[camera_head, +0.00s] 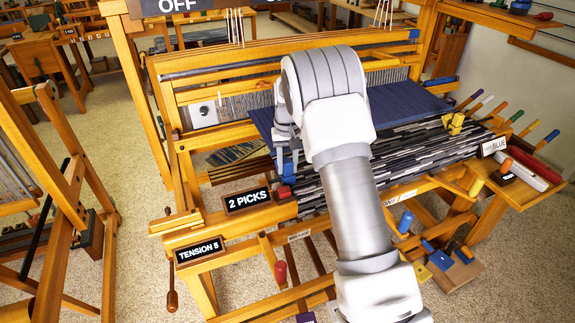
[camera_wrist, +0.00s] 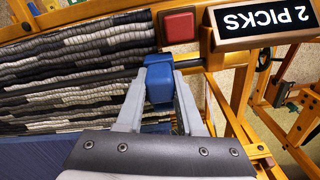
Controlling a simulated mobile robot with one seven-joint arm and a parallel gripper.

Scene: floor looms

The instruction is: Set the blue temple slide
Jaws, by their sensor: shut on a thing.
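The blue temple slide (camera_wrist: 159,82) is a small blue block on a dark rod at the edge of the striped grey and black cloth (camera_wrist: 70,68). My gripper (camera_wrist: 158,100) is shut on it, one finger on each side. In the head view, my gripper (camera_head: 285,150) reaches down at the cloth's left edge, and a little of the blue slide (camera_head: 289,168) shows below it. My arm hides the middle of the cloth (camera_head: 420,145). How far the slide sits along the rod is hard to tell.
A red block (camera_wrist: 180,27) and the "2 PICKS" sign (camera_head: 247,197) are close beside the gripper. The "TENSION 5" sign (camera_head: 200,250) is on the loom's front left. A yellow piece (camera_head: 453,123) sits at the cloth's right. Loom beams surround the cloth.

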